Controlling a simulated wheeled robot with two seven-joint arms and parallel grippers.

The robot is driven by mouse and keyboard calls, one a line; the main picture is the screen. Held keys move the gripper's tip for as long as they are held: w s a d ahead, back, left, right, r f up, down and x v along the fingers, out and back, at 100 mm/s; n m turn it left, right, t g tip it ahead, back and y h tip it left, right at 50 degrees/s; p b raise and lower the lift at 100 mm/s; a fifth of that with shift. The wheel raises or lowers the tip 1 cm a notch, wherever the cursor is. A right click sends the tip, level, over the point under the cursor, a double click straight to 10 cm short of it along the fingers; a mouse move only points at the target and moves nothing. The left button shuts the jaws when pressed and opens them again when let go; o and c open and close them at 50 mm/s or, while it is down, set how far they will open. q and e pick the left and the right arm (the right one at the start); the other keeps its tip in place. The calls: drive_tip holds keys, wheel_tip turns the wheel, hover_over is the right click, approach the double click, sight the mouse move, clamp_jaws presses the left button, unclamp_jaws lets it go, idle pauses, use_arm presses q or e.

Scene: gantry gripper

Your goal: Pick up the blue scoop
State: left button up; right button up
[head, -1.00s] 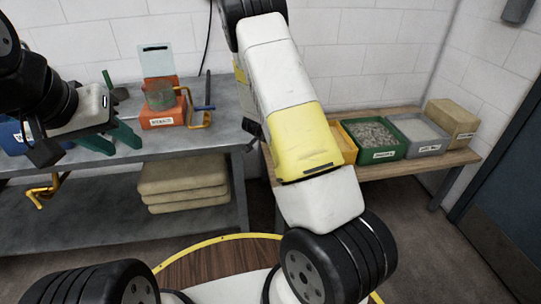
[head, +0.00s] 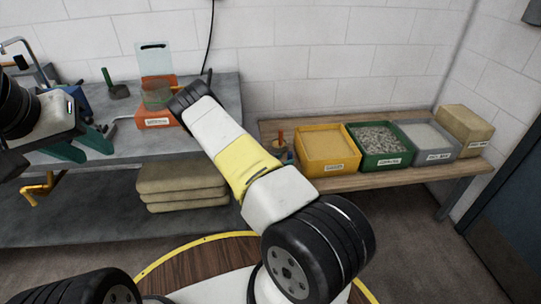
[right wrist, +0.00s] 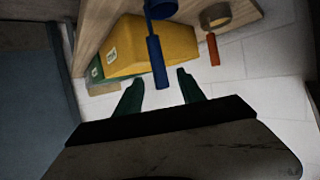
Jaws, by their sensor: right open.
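The blue scoop (right wrist: 157,62) shows in the right wrist view, its straight handle pointing down the picture and its round head cut by the top edge. In the head view my right gripper is hidden behind the arm. My left gripper (head: 80,146) is open and empty over the grey bench at the left.
An orange-handled scoop (right wrist: 212,48) stands beside the blue one; it also shows in the head view (head: 281,140). A yellow bin (head: 327,165), a green bin (head: 385,160), a grey bin (head: 435,152) and a tan box (head: 470,125) line the wooden bench (head: 395,178). A wall stands behind.

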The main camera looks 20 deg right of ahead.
sight(290, 157)
drive_tip(key=x, duration=0.5)
drive_tip(key=shift+w+d+r, duration=0.1)
drive_tip(key=shift+d+r, duration=0.05)
drive_tip(key=shift+r, duration=0.05)
clamp_jaws()
